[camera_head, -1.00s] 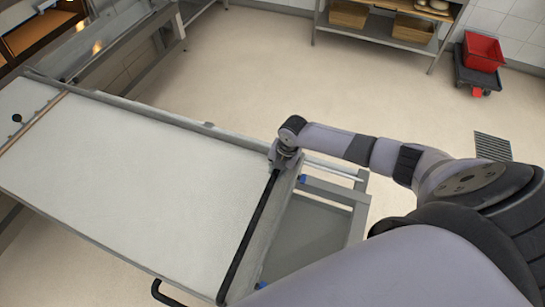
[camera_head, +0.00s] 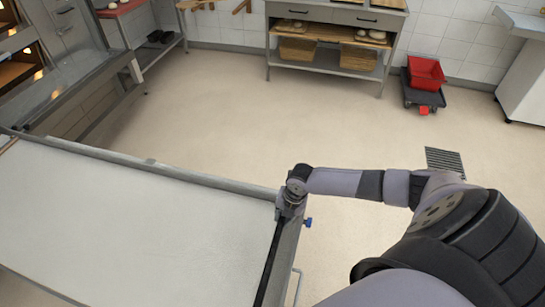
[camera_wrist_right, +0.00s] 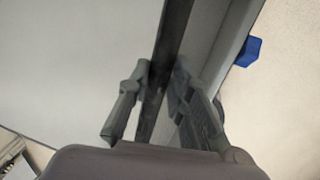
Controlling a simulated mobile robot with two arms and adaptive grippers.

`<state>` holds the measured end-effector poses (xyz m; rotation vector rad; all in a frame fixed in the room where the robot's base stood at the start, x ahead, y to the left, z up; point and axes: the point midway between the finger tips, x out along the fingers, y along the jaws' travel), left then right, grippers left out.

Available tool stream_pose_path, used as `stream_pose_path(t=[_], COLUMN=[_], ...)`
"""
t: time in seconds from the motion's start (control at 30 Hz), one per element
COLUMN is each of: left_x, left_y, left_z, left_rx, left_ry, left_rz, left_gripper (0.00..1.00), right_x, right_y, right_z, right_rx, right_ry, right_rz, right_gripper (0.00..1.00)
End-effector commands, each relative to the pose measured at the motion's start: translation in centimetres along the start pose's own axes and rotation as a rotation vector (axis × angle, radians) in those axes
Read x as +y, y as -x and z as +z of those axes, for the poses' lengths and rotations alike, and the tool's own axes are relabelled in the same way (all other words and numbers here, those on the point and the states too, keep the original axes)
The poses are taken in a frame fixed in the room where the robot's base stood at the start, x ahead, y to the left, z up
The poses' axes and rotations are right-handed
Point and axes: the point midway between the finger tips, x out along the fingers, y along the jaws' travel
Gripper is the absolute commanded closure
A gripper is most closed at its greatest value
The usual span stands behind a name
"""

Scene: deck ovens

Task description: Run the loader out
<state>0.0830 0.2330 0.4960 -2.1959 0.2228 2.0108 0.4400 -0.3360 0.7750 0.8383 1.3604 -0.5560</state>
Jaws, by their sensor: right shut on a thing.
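The loader (camera_head: 225,183) spans the lower left of the head view, a long metal frame with a flat pale belt (camera_head: 120,225). A black bar (camera_head: 268,265) runs across its near right end. My right gripper (camera_head: 290,197) is shut on this bar close to its far corner. In the right wrist view, the gripper's fingers (camera_wrist_right: 160,85) lie on both sides of the black bar (camera_wrist_right: 174,35), with the pale belt to the left. A blue knob (camera_head: 308,222) sits on the outer side of the end frame. My left gripper is not in view.
Deck ovens (camera_head: 70,65) stand at the upper left. A workbench (camera_head: 335,15) with baskets below is at the back wall. A red crate (camera_head: 425,72) sits on a dark dolly to its right. The floor between is open, with a drain grate (camera_head: 445,160).

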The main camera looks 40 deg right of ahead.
Motion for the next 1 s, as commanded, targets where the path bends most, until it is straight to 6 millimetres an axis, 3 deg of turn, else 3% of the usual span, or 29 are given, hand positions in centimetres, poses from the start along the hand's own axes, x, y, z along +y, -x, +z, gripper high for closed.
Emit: stream_pose_path(t=[0.03, 0.3, 0.9, 0.93, 1.0], left_x=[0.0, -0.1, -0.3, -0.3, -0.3], left_y=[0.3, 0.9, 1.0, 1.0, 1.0], left_z=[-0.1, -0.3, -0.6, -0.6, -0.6], left_rx=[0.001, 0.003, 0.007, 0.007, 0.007], left_ry=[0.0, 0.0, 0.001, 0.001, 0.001], left_rz=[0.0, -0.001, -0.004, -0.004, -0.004], left_gripper=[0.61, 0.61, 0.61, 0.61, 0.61], right_x=[-1.7, -4.7, -5.8, -5.8, -5.8], right_y=[0.2, 0.8, 0.9, 0.9, 0.9], right_z=[0.1, 0.1, 0.1, 0.1, 0.1], right_rx=[0.001, 0.0, 0.0, 0.0, 0.0], right_ry=[-0.003, -0.003, -0.002, -0.002, -0.002], right_rz=[-0.022, -0.019, -0.017, -0.017, -0.017], right_gripper=[1.0, 1.0, 1.0, 0.79, 0.74])
